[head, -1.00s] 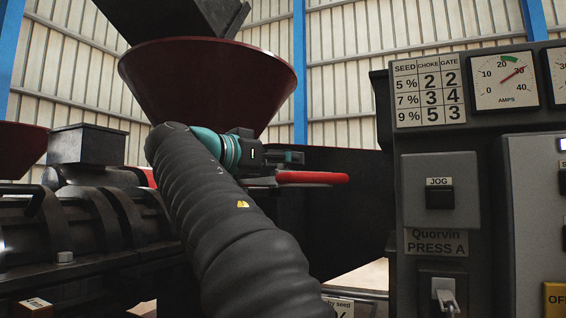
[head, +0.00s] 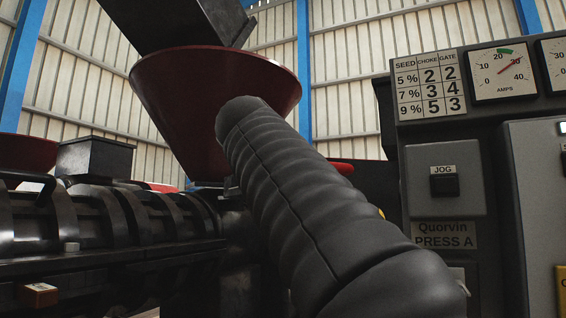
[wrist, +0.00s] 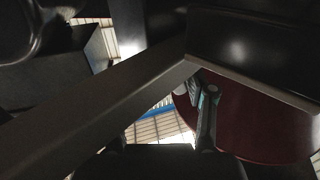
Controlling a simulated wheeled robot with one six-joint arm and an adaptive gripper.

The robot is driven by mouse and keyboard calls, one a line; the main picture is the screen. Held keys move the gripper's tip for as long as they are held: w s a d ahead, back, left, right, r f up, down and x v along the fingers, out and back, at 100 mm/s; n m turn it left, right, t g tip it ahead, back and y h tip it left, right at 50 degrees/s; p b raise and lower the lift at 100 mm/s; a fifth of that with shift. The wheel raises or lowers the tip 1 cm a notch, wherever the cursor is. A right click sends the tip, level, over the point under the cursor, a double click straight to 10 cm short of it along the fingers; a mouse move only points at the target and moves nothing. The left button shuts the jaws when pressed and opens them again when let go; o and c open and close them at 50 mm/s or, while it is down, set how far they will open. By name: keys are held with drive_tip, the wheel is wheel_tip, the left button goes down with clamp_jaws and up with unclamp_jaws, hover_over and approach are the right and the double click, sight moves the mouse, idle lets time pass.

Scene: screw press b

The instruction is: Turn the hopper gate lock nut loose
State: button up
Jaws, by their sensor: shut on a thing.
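The dark red hopper (head: 180,105) stands behind my arm in the head view, and its maroon wall also shows at the right of the wrist view (wrist: 268,118). My gripper (wrist: 200,95) is hidden behind my arm in the head view. In the wrist view its fingers show partly, below a dark beam and beside the hopper wall. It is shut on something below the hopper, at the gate. The lock nut itself cannot be made out in either view.
A grey control panel (head: 441,180) with gauges and a jog button stands close on the right. The dark ribbed press barrel (head: 90,225) runs along the left. A dark chute (head: 175,25) enters the hopper from above. Dark beams (wrist: 95,95) crowd the wrist view.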

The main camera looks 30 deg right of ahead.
idle(0.4)
drive_tip(key=o, duration=1.2)
drive_tip(key=shift+v, duration=6)
drive_tip(key=shift+s+d, duration=0.1)
